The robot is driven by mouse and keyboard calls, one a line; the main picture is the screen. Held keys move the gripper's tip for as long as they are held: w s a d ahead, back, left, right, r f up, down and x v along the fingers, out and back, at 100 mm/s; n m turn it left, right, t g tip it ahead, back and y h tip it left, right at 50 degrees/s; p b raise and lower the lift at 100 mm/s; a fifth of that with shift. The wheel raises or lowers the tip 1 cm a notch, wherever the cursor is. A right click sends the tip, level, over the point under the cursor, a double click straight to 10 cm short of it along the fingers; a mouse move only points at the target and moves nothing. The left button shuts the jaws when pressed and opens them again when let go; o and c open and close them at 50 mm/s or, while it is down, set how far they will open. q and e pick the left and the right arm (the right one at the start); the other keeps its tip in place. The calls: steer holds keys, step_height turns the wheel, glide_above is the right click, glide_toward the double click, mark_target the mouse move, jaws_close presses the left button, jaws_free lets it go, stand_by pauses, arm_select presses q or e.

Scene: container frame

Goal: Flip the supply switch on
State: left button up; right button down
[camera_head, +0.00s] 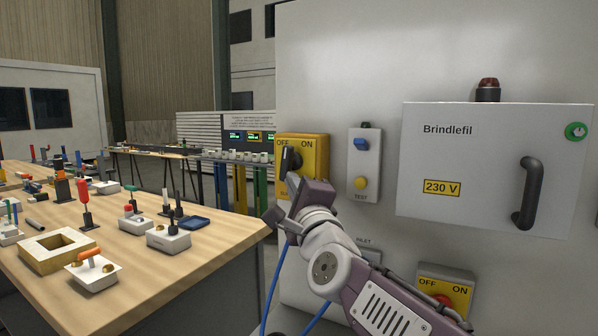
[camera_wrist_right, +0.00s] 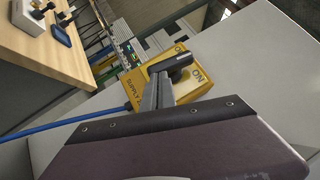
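The supply switch (camera_head: 316,166) is a yellow box marked OFF and ON on the left edge of the large grey cabinet. Its black lever (camera_head: 292,158) points up toward the OFF side. The box (camera_wrist_right: 134,82), reading SUPPLY, and the lever (camera_wrist_right: 172,65) also show in the right wrist view. My right gripper (camera_head: 291,178) is just below the lever. In the wrist view its grey fingers (camera_wrist_right: 158,88) lie close together, with their tips at the lever; whether they touch it I cannot tell. My left gripper is not in view.
A test box (camera_head: 364,178) with blue and yellow controls is right of the switch. A Brindlefil panel (camera_head: 470,150) with a black handle sticks out further right. Another yellow OFF/ON switch (camera_head: 458,276) is below. A wooden bench (camera_head: 140,262) with several parts stands left.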

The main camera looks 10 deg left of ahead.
steer(key=m+t+b, duration=0.1)
steer(key=b, duration=0.1)
steer(key=a+m+t+b, duration=0.1)
steer(key=m+b, duration=0.1)
steer(key=f+m+t+h+b, duration=0.1)
steer(key=b, duration=0.2)
steer(key=shift+w+a+m, duration=0.25)
steer(key=shift+m, duration=0.05)
steer(key=shift+w+a+f+b, duration=0.1)
steer(key=shift+a+b, duration=0.1)
steer(key=shift+b, duration=0.15)
stand_by(3.8)
steer(key=shift+f, duration=0.1)
